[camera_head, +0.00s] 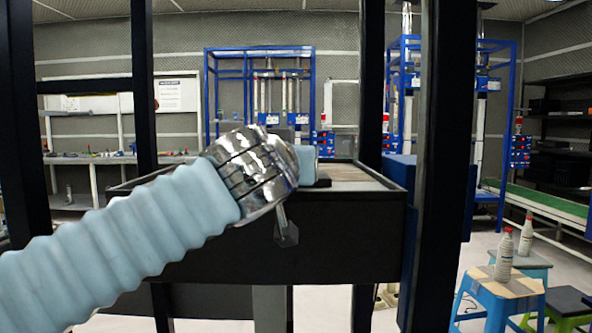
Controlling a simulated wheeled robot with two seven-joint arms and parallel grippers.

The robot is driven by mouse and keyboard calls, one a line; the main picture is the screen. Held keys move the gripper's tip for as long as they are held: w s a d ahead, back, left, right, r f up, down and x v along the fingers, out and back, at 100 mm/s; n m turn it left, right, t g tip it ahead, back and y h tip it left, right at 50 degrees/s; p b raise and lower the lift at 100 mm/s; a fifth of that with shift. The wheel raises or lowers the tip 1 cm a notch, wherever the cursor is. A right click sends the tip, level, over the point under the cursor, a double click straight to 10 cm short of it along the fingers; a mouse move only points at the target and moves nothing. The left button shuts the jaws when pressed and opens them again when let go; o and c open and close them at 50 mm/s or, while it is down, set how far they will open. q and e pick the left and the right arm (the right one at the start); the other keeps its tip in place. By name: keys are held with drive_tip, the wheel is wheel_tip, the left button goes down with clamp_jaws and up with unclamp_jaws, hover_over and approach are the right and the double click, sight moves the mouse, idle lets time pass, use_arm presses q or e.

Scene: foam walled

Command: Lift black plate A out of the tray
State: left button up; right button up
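A large black tray-like box (350,245) with a raised dark rim stands in front of me, and a greyish-brown surface shows inside it. My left arm comes in from the left in a light-blue ribbed sleeve with a shiny metal wrist. My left gripper (286,232) points down at the near side of the box; only a small grey finger shows, so its opening cannot be told. A small dark flat piece (324,181) shows at the rim just right of the wrist; I cannot tell whether it is black plate A. My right gripper is out of view.
Black upright posts (440,170) stand close on both sides of the box. Blue-framed racks (262,52) stand behind.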

use_arm(q)
drive_tip(key=shift+w, duration=0.35)
clamp_jaws()
idle(1.1)
drive_tip(key=shift+s+r, duration=0.1)
drive_tip(key=shift+r, duration=0.05)
